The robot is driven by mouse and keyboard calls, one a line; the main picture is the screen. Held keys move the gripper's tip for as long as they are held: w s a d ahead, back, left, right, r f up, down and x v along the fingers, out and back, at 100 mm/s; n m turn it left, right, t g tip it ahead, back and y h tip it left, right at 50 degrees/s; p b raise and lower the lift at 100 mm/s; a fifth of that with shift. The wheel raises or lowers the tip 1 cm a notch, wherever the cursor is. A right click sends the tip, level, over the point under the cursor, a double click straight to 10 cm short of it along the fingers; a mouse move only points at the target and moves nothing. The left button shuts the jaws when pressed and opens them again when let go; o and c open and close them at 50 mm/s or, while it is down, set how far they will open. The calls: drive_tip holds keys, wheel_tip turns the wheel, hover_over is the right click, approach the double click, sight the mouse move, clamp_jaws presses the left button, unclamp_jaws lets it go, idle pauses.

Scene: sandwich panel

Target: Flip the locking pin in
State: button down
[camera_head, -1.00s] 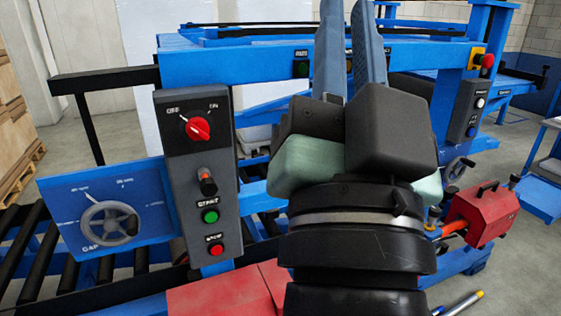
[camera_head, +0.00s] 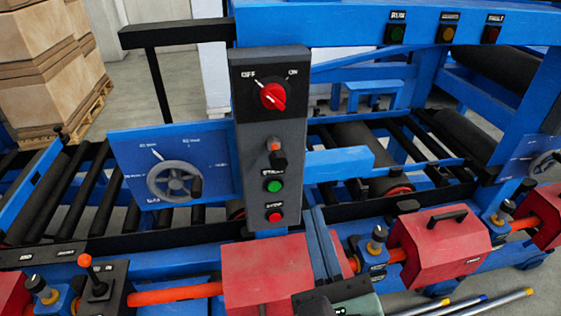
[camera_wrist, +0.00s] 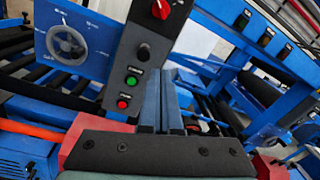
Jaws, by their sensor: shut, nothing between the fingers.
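My gripper (camera_head: 319,212) rises from the bottom of the head view, its two blue-grey fingers side by side, shut and empty. In the wrist view the fingers (camera_wrist: 166,76) point up, just right of the grey control panel's lower part. No part is plainly marked as the locking pin. Black-topped plungers on blue blocks stand along the front rail, one right of my gripper (camera_head: 377,240) and one at far left (camera_head: 37,285). The control panel (camera_head: 270,210) carries a red OFF/ON knob (camera_head: 272,96), an orange-tipped black toggle (camera_head: 276,152), a green button (camera_head: 273,186) and a red button (camera_head: 274,217).
A handwheel (camera_head: 174,182) sits on a blue plate left of the panel. Red housings (camera_head: 440,247) and an orange-knobbed lever (camera_head: 93,275) line the front. Black rollers (camera_head: 60,190) lie behind. Loose rods (camera_head: 490,303) are at bottom right.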

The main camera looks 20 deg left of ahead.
sight(280, 162)
drive_tip(key=f+m, duration=0.1)
drive_tip(key=s+a+f+m+g, duration=0.1)
drive_tip(key=m, duration=0.1)
drive_tip(key=shift+a+f+y, duration=0.1)
drive_tip(key=shift+f+y, duration=0.15)
drive_tip(key=shift+y, duration=0.15)
drive_tip(key=p+x, duration=0.4)
drive_tip(key=x, duration=1)
drive_tip(key=shift+f, duration=0.1)
drive_tip(key=shift+s, duration=0.1)
drive_tip(key=shift+r+p+x, duration=0.1)
drive_tip(key=shift+p+x, duration=0.25)
drive_tip(key=shift+x, duration=0.25)
drive_tip(key=shift+r+p+x, duration=0.15)
drive_tip(key=shift+p+x, duration=0.2)
drive_tip(key=shift+x, duration=0.25)
drive_tip(key=shift+w+a+f, duration=0.1)
drive_tip(key=shift+w+a, duration=0.05)
drive_tip(key=shift+w, duration=0.1)
drive_tip(key=shift+s, duration=0.1)
